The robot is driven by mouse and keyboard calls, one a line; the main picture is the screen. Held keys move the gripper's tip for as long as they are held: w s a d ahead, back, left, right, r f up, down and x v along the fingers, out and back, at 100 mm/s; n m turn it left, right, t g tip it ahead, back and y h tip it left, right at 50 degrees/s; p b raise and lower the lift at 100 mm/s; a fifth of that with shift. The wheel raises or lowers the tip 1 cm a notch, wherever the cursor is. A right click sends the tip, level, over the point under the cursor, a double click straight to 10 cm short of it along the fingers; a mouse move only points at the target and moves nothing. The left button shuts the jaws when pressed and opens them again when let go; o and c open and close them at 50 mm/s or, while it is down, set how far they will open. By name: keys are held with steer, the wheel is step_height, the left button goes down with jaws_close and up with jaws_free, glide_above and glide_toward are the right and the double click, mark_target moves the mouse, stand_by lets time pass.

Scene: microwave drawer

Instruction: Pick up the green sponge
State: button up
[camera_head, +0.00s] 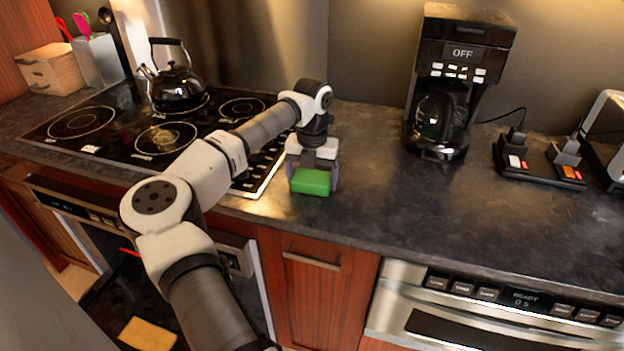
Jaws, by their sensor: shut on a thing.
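The green sponge (311,182) is a small bright green block near the front edge of the dark countertop, just right of the stove. My gripper (313,176) points down over it, with a finger on each side, and is shut on it. I cannot tell whether the sponge touches the counter or hangs slightly above it.
A black stovetop (110,122) with a kettle (177,84) lies to the left. The counter (400,195) right of the sponge is clear. A microwave drawer (440,327) sits below the counter.

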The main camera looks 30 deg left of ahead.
mark_target(311, 177)
steer(key=shift+r, duration=0.15)
step_height(311, 177, up, 20)
steer(key=b, duration=0.3)
steer(key=shift+o, duration=1.2)
steer(key=shift+c, duration=0.8)
steer(key=shift+s+f, duration=0.1)
steer(key=shift+f, duration=0.1)
